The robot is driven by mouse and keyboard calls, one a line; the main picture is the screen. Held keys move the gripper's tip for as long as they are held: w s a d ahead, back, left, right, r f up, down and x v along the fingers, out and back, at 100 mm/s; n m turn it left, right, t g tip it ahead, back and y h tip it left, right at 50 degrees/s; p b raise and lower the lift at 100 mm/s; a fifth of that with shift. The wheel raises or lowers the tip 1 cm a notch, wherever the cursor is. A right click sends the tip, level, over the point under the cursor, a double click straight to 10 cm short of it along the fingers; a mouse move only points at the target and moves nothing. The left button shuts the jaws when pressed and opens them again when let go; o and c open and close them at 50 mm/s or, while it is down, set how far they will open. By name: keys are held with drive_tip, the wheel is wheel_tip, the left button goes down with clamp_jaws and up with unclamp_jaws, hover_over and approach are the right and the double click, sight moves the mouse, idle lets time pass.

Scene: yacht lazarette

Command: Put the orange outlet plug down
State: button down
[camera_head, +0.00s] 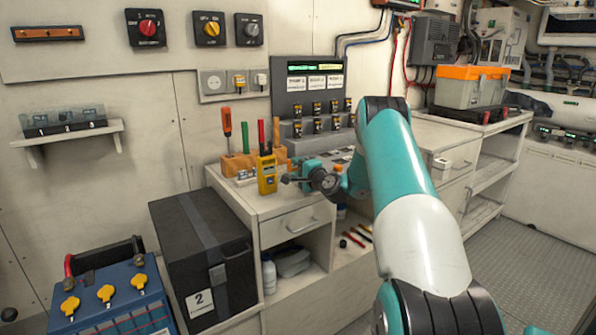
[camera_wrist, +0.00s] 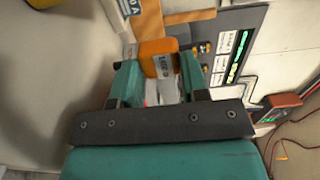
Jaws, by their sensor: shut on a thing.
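The orange outlet plug (camera_wrist: 158,58) shows in the wrist view as an orange block with a pale label. It sits between the two teal fingers of my gripper (camera_wrist: 160,72), which is shut on it. In the head view my gripper (camera_head: 306,180) is over the front part of the counter (camera_head: 283,203), just right of a yellow meter (camera_head: 267,176). The plug cannot be made out clearly there. I cannot tell whether it touches the surface below.
A wooden tool block (camera_head: 238,163) with upright tools stands behind the yellow meter. A panel with a green display (camera_head: 314,67) rises at the back. A wall socket strip (camera_head: 235,83) is left of it. A black case (camera_head: 205,255) stands left of the counter.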

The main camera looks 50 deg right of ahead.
drive_tip(key=shift+f, duration=0.2)
drive_tip(key=shift+f, duration=0.1)
drive_tip(key=shift+f+b, duration=0.55)
drive_tip(key=shift+b, duration=0.05)
drive_tip(key=c, duration=0.6)
unclamp_jaws()
drive_tip(key=shift+r, duration=0.1)
